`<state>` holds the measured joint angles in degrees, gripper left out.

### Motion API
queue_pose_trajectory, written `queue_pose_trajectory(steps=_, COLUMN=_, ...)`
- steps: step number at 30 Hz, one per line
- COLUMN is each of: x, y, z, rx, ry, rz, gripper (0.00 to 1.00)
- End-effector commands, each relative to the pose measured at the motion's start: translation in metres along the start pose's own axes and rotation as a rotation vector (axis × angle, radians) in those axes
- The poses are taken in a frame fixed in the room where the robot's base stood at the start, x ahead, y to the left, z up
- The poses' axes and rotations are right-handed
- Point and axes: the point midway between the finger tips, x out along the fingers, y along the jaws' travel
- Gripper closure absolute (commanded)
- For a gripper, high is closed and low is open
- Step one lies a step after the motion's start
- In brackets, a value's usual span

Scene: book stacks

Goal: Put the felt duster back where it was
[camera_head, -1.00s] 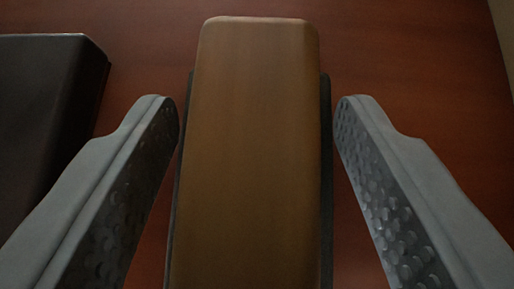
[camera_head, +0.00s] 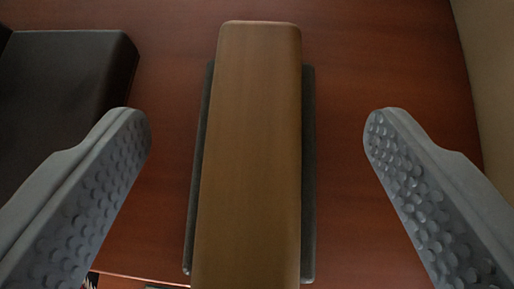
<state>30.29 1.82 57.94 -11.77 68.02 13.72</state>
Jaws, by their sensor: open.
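The felt duster (camera_head: 250,150) has a long tan wooden back above a wider dark grey felt pad (camera_head: 308,170). It rests on a reddish-brown wooden surface (camera_head: 360,60), its near end cut off by the bottom edge of the view. My gripper (camera_head: 258,130) is open, with one finger on each side of the duster. Both fingers stand clear of it, with a wide gap on the left and on the right. Nothing is held between them.
A black box-like object (camera_head: 65,80) lies at the upper left, partly behind my left finger. A beige surface (camera_head: 490,70) borders the wood on the right. An edge of the wood shows at the bottom left. Bare wood lies beyond the duster.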

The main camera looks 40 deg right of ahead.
Motion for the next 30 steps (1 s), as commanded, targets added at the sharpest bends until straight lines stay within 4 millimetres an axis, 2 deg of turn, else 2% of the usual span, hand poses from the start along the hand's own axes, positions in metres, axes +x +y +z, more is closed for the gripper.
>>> queue_pose_trajectory(steps=6, x=-0.044, y=0.0, z=0.0, rx=0.0, ry=0.001, rz=0.0, gripper=0.23)
queue_pose_trajectory(steps=13, x=-0.077, y=0.0, z=0.0, rx=0.0, ry=0.001, rz=0.0, gripper=0.23)
queue_pose_trajectory(steps=18, x=-0.087, y=0.0, z=0.0, rx=0.0, ry=0.0, rz=0.0, gripper=0.23)
queue_pose_trajectory(steps=30, x=-0.092, y=-0.005, z=0.006, rx=-0.012, ry=0.008, rz=-0.015, gripper=0.23)
